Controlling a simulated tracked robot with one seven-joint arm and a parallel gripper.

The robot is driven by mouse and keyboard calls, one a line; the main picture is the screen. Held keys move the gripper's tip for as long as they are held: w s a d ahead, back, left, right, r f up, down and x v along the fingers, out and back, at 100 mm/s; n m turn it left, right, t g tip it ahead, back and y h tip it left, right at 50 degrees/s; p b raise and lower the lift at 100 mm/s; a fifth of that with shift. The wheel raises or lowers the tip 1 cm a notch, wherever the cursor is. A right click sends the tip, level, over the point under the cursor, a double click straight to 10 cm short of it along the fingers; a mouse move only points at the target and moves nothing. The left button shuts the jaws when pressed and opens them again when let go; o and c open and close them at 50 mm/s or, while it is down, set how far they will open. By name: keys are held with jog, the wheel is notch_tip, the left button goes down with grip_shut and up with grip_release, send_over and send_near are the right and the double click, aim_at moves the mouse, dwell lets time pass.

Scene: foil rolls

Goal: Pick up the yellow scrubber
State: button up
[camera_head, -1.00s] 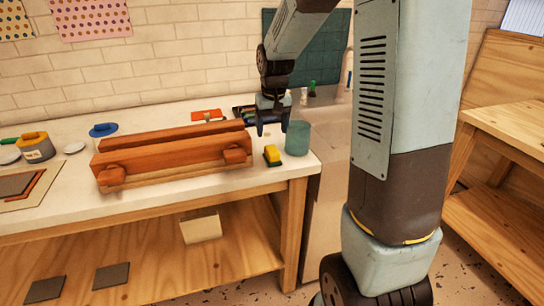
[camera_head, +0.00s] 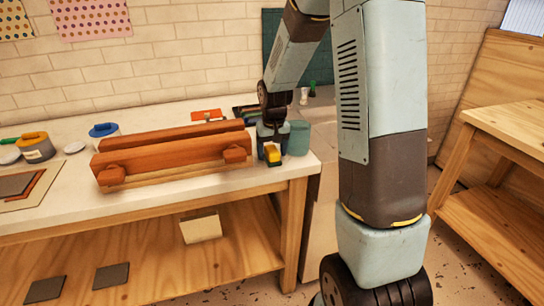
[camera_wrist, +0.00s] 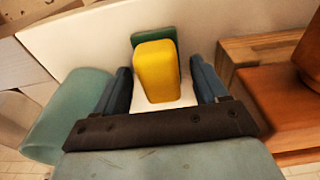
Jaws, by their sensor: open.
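The yellow scrubber (camera_head: 272,153) has a yellow body and a dark green pad. It stands on the white worktop near its front right edge. In the wrist view the scrubber (camera_wrist: 156,70) lies between my two blue fingers, with white gaps showing on both sides. My gripper (camera_wrist: 158,82) is open around the near part of the scrubber, and the green pad sits beyond the fingertips. In the head view my gripper (camera_head: 270,138) is just behind the scrubber, its fingers partly hidden.
A teal cup (camera_head: 299,138) stands close on the right; it also shows in the wrist view (camera_wrist: 68,112). An orange-brown wooden vise (camera_head: 172,160) is close on the left. The worktop edge (camera_head: 230,184) runs along the front. Cans and a bottle stand farther off.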

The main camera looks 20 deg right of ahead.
aim_at(272, 149)
jog(key=shift+c, duration=0.3)
jog(key=c, duration=1)
jog(key=shift+r, duration=0.3)
jog(key=r, duration=0.3)
jog(key=shift+s+r, duration=0.2)
jog(key=shift+s, duration=0.1)
jog(key=shift+s+r, duration=1.5)
jog(key=shift+s, duration=0.75)
jog(key=shift+s+r, duration=1.55)
jog(key=shift+s, duration=0.7)
jog(key=shift+s+r, duration=1.5)
jog(key=shift+s, duration=0.75)
